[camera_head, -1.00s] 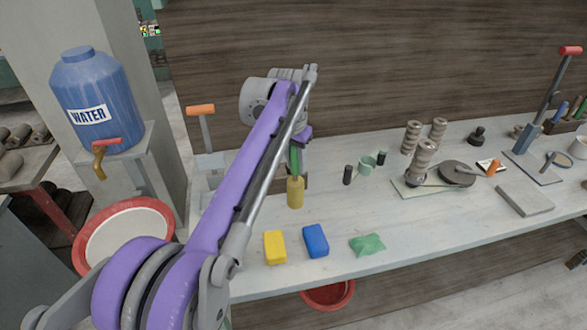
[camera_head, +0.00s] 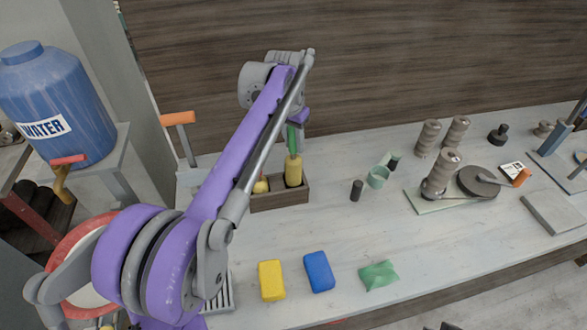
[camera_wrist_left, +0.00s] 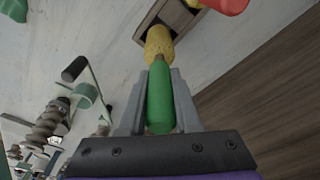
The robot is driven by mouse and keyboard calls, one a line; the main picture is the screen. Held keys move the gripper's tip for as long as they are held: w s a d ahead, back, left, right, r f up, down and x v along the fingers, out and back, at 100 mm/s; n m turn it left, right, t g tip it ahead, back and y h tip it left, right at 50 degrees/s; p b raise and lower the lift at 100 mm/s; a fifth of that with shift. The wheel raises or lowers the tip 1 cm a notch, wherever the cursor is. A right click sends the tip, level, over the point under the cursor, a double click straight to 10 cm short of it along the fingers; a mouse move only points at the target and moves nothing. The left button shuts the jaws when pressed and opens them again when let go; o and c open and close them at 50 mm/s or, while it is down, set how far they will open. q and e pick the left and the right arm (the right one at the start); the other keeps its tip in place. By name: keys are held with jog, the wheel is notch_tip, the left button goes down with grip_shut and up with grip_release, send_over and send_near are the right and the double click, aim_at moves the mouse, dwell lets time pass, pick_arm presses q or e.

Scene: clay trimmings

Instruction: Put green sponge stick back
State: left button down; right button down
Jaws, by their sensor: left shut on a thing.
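The green sponge stick has a green handle (camera_head: 292,138) and a yellow sponge head (camera_head: 293,170). In the left wrist view its handle (camera_wrist_left: 159,100) lies between the fingers of my left gripper (camera_wrist_left: 158,90), which is shut on it, and its sponge head (camera_wrist_left: 158,45) points away toward the wooden box. In the head view the stick is upright, with its head at the right part of the wooden box (camera_head: 283,200). I cannot tell how far the head is inside. My left arm hides part of the box. My right gripper is not in view.
Another yellow sponge head (camera_head: 261,186) is in the box's left part; a red handle (camera_wrist_left: 228,4) shows beside it.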

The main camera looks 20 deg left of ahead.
aim_at(291, 136)
pick_arm(q)
notch_tip(291, 136, down, 2)
jog(key=shift+s+f, duration=0.1)
jog(key=shift+f, duration=2.2)
jog(key=c, duration=0.6)
grip_release()
jog(key=shift+r, duration=0.2)
jog(key=r, duration=0.3)
jog(key=s+r, duration=0.1)
jog(key=r, duration=0.7)
jog(key=shift+s+a+r+p, duration=0.1)
jog(key=shift+s+p, duration=0.1)
jog(key=shift+p, duration=0.15)
jog(key=shift+s+r, duration=0.1)
jog(key=shift+r, duration=0.2)
jog(key=shift+s, duration=0.1)
